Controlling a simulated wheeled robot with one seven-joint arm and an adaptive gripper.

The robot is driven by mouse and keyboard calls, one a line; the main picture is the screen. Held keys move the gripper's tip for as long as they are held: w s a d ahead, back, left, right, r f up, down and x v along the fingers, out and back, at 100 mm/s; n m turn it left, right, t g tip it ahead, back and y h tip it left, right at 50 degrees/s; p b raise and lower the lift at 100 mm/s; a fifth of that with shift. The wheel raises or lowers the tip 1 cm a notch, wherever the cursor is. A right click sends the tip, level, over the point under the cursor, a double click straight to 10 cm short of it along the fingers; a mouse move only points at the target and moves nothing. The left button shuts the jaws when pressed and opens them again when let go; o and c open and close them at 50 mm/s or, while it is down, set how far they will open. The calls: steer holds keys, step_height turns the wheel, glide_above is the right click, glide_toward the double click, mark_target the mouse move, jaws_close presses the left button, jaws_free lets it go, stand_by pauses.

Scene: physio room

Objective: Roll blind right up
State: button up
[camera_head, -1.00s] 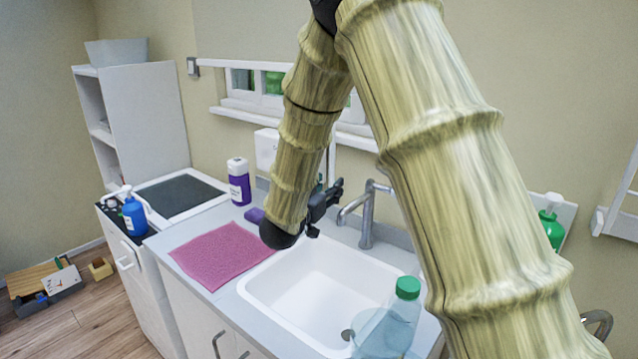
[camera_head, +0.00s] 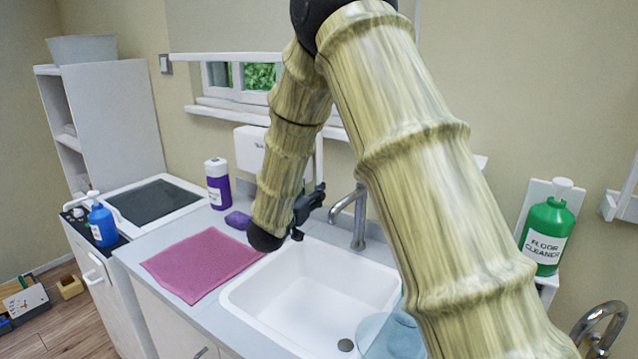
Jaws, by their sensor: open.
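The blind (camera_head: 235,28) is a plain beige sheet hanging down over the upper part of the window (camera_head: 245,78) at the top of the view. Its straight lower edge leaves a strip of panes and the sill showing. My arm hides its right part, and its top is out of frame. A small grey-white wall switch (camera_head: 165,64) sits just left of the blind. My gripper (camera_head: 310,208) is dark, open and seen from the side. It appears empty, low above the back of the sink and left of the tap, well below the blind.
The white sink (camera_head: 300,285) and tap (camera_head: 350,215) lie below. A pink cloth (camera_head: 203,262), purple bottle (camera_head: 217,183) and blue pump bottle (camera_head: 102,222) stand left. A green floor cleaner bottle (camera_head: 546,238) stands right. A white dispenser (camera_head: 249,150) hangs under the sill.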

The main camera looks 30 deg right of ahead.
mark_target(318, 183)
steer(key=shift+p+x, duration=0.45)
steer(key=shift+x, duration=3)
jaws_close()
